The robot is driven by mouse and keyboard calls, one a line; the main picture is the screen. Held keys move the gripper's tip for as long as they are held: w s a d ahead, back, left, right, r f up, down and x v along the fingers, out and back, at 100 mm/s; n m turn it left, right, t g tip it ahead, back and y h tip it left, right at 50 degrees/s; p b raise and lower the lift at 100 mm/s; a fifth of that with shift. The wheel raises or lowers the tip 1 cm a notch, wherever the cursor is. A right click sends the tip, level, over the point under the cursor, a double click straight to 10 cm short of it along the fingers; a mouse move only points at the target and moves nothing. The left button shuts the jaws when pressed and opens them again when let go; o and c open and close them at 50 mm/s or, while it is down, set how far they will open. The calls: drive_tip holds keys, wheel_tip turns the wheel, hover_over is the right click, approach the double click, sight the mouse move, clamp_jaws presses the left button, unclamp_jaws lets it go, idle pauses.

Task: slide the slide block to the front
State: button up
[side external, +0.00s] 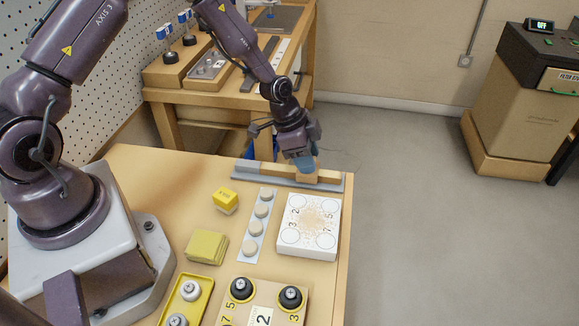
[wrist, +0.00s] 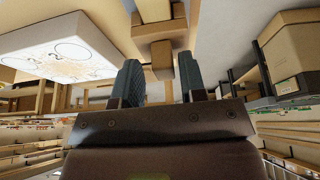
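The slide block (side external: 307,177) is a small tan wooden block on a long wooden slide rail (side external: 272,170) with a grey base, along the bench's far edge. It sits toward the right part of the rail. My gripper (side external: 303,162) points down just over the block, its blue fingers partly covering it. In the wrist view the fingers of my gripper (wrist: 159,60) are apart, and the block (wrist: 162,56) shows in the gap between their tips. I cannot tell whether either finger touches it.
A white numbered box (side external: 310,226) stands close to the rail. A grey strip with round discs (side external: 257,225), a yellow cube (side external: 225,200) and yellow pads (side external: 206,247) lie to its left. Black knobs (side external: 290,297) are at the near side. The bench's right edge is close to the rail's end.

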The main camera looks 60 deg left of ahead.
drive_tip(key=shift+w+a+r, duration=0.1)
drive_tip(key=shift+w+r, duration=0.1)
drive_tip(key=shift+r, duration=1.75)
wheel_tip(320, 180, up, 6)
drive_tip(key=shift+r, duration=0.25)
drive_tip(key=s+r+n+t+y, duration=0.1)
drive_tip(key=s+r+n, duration=0.3)
drive_tip(key=s+r, duration=0.6)
drive_tip(key=s+r+n+t+y, duration=0.1)
drive_tip(key=s+r+n+y, duration=0.1)
drive_tip(key=s+r+n, duration=0.3)
drive_tip(key=s+r, duration=0.4)
drive_tip(key=s, duration=0.5)
drive_tip(key=shift+s+a+r+t, duration=0.3)
drive_tip(key=shift+s+a+r, duration=0.1)
